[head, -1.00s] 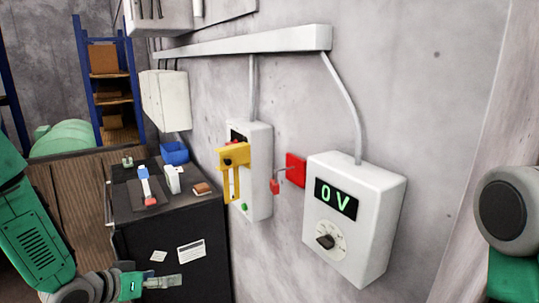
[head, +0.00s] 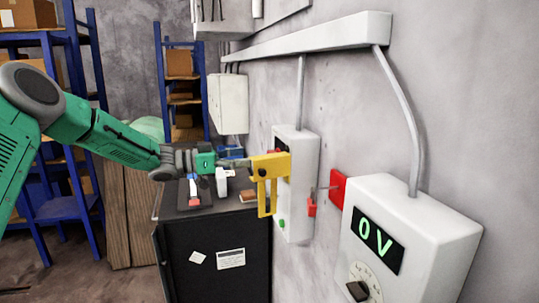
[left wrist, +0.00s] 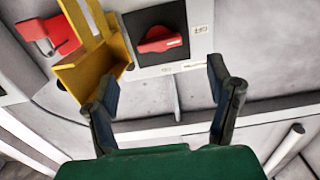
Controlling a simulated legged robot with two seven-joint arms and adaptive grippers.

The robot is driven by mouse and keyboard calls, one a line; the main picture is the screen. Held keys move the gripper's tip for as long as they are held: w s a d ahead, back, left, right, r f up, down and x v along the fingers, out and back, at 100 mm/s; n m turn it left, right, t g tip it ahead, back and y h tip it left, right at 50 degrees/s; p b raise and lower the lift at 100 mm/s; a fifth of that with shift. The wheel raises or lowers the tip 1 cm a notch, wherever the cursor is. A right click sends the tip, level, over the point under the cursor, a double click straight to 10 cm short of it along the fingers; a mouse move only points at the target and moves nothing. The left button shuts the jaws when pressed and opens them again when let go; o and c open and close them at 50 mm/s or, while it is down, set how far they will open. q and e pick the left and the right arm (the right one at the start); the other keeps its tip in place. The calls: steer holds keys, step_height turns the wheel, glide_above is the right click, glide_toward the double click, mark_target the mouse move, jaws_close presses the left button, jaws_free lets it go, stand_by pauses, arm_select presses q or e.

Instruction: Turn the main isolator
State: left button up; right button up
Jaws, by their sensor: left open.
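The main isolator is a white wall box (head: 303,170) with a yellow bracket (head: 263,190) on its front side. In the left wrist view its red rotary handle (left wrist: 160,42) sits on a black plate (left wrist: 158,17), beside the yellow bracket (left wrist: 95,65). My left gripper (head: 240,163) reaches in from the left, close to the yellow bracket; the bracket partly hides its tips in the head view. In the left wrist view the left gripper's (left wrist: 166,78) jaws are spread and empty. The red handle lies beyond and between them, apart from both. My right gripper is out of view.
A red wall plate (head: 338,187) with a red padlock (head: 311,206) is right of the isolator. A white meter box (head: 425,215) reads 0 V. A black cabinet (head: 208,260) with small items on top stands below my left arm. Blue shelves (head: 205,90) stand behind.

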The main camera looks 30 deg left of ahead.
arm_select(q)
steer(key=x, duration=0.7)
steer(key=shift+w+f+p, duration=0.15)
steer(key=shift+w+p, duration=0.15)
steer(key=shift+p, duration=0.1)
steer(key=shift+d, duration=0.3)
steer(key=c, duration=1.2)
